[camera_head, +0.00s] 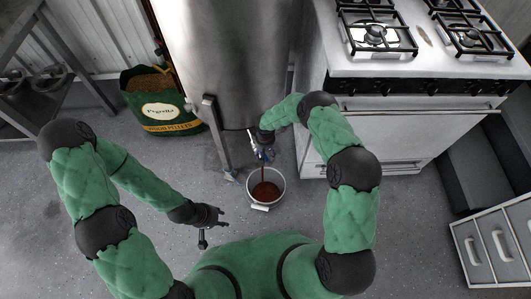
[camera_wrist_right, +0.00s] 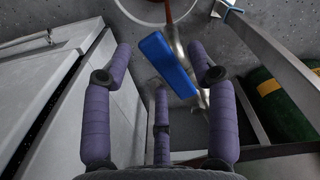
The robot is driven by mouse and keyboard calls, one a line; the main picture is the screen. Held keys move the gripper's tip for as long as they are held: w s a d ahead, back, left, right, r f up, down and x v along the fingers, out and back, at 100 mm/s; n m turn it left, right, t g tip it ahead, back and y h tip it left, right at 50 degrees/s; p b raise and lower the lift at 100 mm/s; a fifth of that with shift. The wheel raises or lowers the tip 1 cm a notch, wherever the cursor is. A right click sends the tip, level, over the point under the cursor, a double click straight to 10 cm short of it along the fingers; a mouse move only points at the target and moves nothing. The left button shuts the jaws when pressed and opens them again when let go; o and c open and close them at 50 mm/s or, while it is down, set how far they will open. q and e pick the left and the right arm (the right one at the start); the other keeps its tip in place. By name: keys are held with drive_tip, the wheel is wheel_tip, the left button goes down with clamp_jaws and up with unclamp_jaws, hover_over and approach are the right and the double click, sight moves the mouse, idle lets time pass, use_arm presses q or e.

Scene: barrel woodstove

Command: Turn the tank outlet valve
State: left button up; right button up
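The steel tank (camera_head: 222,65) stands upright on legs at the top centre of the head view. Its outlet valve has a long blue handle (camera_wrist_right: 167,65), seen in the right wrist view; a bit of blue (camera_head: 262,153) shows low at the tank in the head view. My right gripper (camera_wrist_right: 161,58) is open, with its fingers spread on both sides of the blue handle and a gap to each. Brown liquid (camera_head: 264,172) runs down from the outlet into a white bucket (camera_head: 280,190) on the floor. My left gripper (camera_head: 212,222) is open and empty above the floor, left of the bucket.
A white gas stove (camera_head: 400,130) stands close on the right of the tank. A green pellet sack (camera_head: 160,110) is left of it, behind a tank leg (camera_head: 218,140). A metal rack is at far left, a drawer unit (camera_head: 495,240) at right. Floor at left is clear.

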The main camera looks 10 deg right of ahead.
wheel_tip(320, 180, up, 12)
idle(0.7)
idle(0.4)
drive_tip(key=s+a+r+m+y+p, duration=0.1)
drive_tip(key=s+a+m+y+p, duration=0.1)
drive_tip(key=s, duration=1.1)
drive_tip(key=s+a+r+m+y+p, duration=0.1)
drive_tip(key=s+p, duration=0.4)
drive_tip(key=s, duration=0.9)
drive_tip(key=shift+a+r+m+y, duration=0.4)
drive_tip(key=shift+a+m+y, duration=0.15)
drive_tip(key=shift+m, duration=0.25)
